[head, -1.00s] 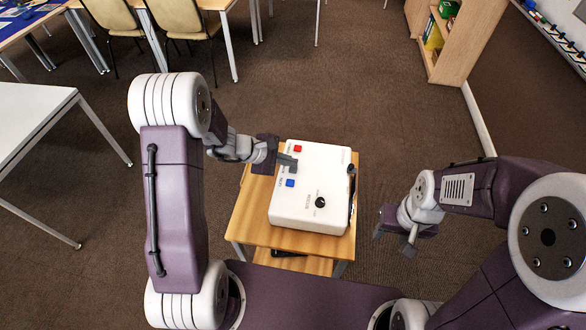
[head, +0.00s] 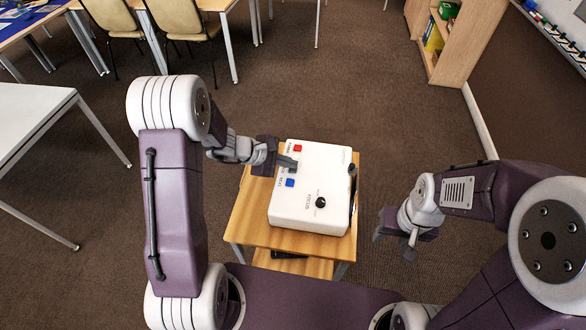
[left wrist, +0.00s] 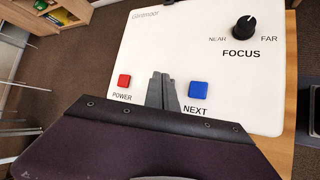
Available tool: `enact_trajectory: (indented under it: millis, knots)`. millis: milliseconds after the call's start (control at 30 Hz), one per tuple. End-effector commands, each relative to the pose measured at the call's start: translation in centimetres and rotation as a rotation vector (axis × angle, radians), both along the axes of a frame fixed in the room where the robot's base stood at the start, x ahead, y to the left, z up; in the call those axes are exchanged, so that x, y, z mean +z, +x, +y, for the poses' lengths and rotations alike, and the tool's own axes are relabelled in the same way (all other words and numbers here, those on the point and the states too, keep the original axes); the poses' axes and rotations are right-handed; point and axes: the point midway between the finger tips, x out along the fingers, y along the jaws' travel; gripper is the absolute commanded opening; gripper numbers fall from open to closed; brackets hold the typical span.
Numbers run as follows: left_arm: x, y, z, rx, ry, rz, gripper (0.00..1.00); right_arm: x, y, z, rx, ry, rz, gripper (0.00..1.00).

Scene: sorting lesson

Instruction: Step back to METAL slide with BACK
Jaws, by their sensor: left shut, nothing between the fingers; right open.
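A white projector box (head: 325,172) lies on a small wooden table. On its top are a red POWER button (head: 297,149), a blue button (head: 290,183) and a black FOCUS knob (head: 320,202). My left gripper (head: 291,162) is shut and empty, its tips over the box top between the red and blue buttons. In the left wrist view the fingertips (left wrist: 161,78) stand between these buttons; I cannot tell whether they touch the surface. No button marked BACK shows; the spot under the fingers is hidden. My right gripper (head: 394,244) is open and empty, right of the table.
The small wooden table (head: 249,222) has a lower shelf with a dark object. A white table (head: 30,115) stands at the left, chairs (head: 190,22) at the back. A wooden bookcase (head: 465,45) stands at the back right. Brown carpet is clear behind the box. No slide picture is in view.

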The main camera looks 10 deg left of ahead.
Motion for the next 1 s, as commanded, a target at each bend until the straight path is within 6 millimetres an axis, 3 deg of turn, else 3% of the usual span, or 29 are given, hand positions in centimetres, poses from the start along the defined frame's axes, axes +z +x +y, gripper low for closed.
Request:
enact_trajectory:
  millis: [567, 1000]
  knots:
    - [-0.61, 0.0, 0.0, -0.001, 0.0, -0.001, 0.0, -0.76, 0.0, -0.01, 0.0, 0.0, 0.0, 0.47]
    - [0.13, -0.01, 0.01, -0.001, 0.001, -0.001, 0.0, -0.21, 0.0, 0.0, 0.0, 0.0, 0.0, 0.47]
